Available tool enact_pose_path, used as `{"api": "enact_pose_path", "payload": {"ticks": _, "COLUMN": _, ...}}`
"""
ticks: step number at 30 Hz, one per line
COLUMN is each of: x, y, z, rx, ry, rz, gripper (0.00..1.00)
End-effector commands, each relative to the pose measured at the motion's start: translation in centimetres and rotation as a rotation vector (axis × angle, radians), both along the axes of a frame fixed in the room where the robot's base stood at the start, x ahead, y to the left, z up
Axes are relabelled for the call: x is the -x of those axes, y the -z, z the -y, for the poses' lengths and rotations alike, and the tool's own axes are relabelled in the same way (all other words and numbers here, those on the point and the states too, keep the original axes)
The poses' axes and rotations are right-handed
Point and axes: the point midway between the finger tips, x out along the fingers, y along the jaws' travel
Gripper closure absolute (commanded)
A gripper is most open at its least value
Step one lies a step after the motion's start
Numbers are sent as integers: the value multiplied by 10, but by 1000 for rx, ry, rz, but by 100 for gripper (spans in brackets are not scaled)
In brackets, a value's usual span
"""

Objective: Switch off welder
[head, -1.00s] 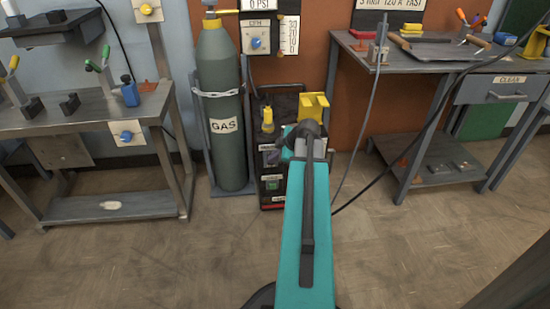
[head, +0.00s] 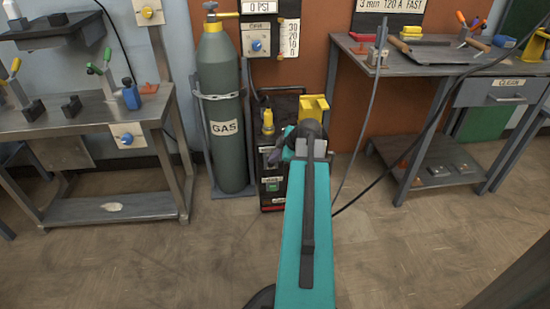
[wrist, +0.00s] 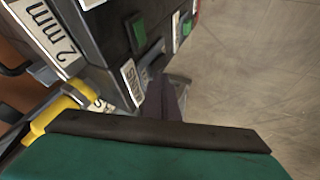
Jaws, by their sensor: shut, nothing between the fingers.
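The welder (head: 273,197) is a dark box with a red base edge, standing on the floor right of the gas cylinder. Its front has white labels and a green switch (head: 273,187). In the wrist view the welder's dark body (wrist: 98,32) is close and tilted, with a green square (wrist: 137,33), another green part (wrist: 187,27) and white labels. My gripper (wrist: 176,88) is shut and empty, close to the welder's front by a white label; I cannot tell if it touches. In the head view my teal arm hides part of the front.
A green gas cylinder (head: 220,105) stands left of the welder. A metal workbench (head: 70,117) is at the left, another table (head: 425,62) at the right. A cable hangs at the right of my arm. The floor (head: 150,265) in front is clear.

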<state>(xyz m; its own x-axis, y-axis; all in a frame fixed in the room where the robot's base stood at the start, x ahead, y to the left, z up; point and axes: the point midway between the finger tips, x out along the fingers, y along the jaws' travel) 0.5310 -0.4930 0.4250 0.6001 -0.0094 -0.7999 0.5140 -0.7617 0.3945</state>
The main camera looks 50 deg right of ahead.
Motion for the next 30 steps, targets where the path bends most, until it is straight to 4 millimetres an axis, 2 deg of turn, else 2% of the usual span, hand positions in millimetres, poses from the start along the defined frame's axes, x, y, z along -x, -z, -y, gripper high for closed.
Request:
{"api": "enact_pose_path", "payload": {"ticks": 14, "x": 21, "y": -7, "z": -29, "rx": 0, "ry": -2, "rz": 0, "gripper": 100}}
{"api": "enact_pose_path", "payload": {"ticks": 15, "x": 24, "y": -18, "z": -25, "rx": 2, "ry": 0, "rz": 1, "gripper": 100}}
{"api": "enact_pose_path", "payload": {"ticks": 18, "x": 32, "y": -32, "z": -24, "rx": 2, "ry": -1, "rz": 1, "gripper": 100}}
{"api": "enact_pose_path", "payload": {"ticks": 30, "x": 59, "y": -82, "z": -18, "rx": 1, "ry": -2, "rz": 1, "gripper": 100}}
